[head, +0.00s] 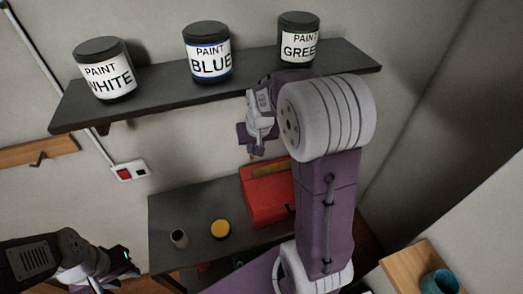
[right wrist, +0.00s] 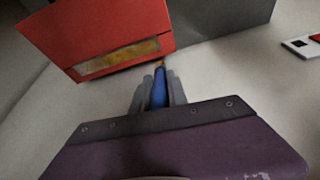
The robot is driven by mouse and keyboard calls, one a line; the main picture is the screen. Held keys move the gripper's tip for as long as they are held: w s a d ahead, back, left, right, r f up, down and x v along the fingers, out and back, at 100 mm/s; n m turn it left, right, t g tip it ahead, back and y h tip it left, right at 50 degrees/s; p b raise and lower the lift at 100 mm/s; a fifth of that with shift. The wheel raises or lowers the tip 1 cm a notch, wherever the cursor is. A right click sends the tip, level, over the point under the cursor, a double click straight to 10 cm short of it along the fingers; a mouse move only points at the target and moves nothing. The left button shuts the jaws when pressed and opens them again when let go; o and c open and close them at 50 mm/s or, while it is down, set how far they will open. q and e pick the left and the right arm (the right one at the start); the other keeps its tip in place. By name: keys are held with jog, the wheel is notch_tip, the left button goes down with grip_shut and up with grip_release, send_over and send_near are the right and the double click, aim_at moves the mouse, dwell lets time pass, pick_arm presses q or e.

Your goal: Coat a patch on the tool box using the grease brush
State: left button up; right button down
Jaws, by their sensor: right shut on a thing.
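The red tool box (head: 258,205) stands on the dark bench, partly hidden behind my right arm. A yellow-brown patch (head: 268,171) lies along its top face. In the right wrist view the tool box (right wrist: 100,22) is upper left, with the patch (right wrist: 118,58) facing the camera. My right gripper (head: 256,142) is above the tool box; in its wrist view the fingers (right wrist: 158,92) are shut on the blue handle of the grease brush (right wrist: 159,88). The brush's tip appears beside the box's edge; contact is unclear. My left gripper (head: 118,270) is at lower left, its jaws unclear.
A dark shelf (head: 160,88) with white, blue and green paint cans hangs above. A teal cup (head: 440,282) stands on a wooden surface at lower right.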

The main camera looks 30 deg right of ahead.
dwell(0.3)
jog(key=shift+b+x, duration=0.65)
jog(key=shift+x, duration=0.3)
jog(key=shift+r, duration=0.1)
